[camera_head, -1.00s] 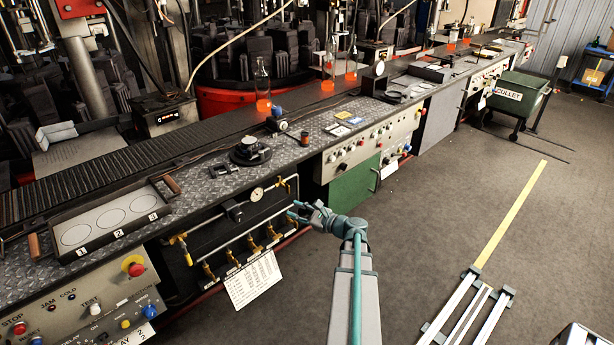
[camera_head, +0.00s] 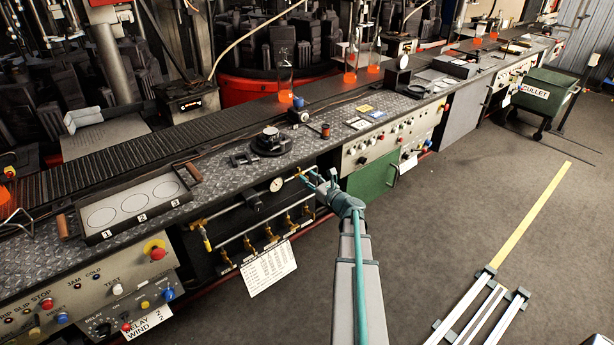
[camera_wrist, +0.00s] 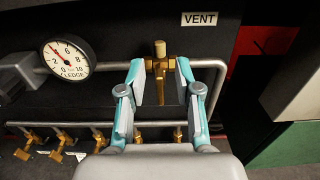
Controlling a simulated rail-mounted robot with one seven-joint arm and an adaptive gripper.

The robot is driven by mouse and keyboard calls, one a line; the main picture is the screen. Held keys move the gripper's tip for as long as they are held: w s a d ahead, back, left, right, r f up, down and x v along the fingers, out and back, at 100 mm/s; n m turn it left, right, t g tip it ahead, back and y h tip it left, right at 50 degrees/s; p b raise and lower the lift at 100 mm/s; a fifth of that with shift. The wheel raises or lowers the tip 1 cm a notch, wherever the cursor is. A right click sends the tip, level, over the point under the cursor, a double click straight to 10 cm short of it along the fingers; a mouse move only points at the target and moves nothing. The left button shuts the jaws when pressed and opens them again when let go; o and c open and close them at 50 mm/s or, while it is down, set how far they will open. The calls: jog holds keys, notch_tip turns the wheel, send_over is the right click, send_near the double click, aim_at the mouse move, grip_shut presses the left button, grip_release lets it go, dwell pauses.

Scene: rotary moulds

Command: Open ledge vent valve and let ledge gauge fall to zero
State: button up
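The ledge gauge (camera_wrist: 67,58) is a round white dial on the left of the wrist view. Its dark needle points to the upper left, off zero; the exact reading is too small to tell. The gauge shows in the head view (camera_head: 276,184) under the bench edge. The ledge vent valve (camera_wrist: 160,50) is brass with a pale upright knob, left of and below the VENT label (camera_wrist: 199,19). My gripper (camera_wrist: 160,82) is open, its teal-edged fingers on either side of the valve in the picture. No grip on it shows, and I cannot tell the depth gap.
A grey pipe (camera_wrist: 215,85) bends down right of the valve. Several brass valves (camera_wrist: 62,140) line a lower pipe. A green cabinet (camera_head: 372,178) stands to the right. The bench (camera_head: 215,200) overhangs the piping. A paper sheet (camera_head: 268,267) hangs below.

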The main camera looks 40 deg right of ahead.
jog(key=shift+w, duration=0.7)
grip_shut()
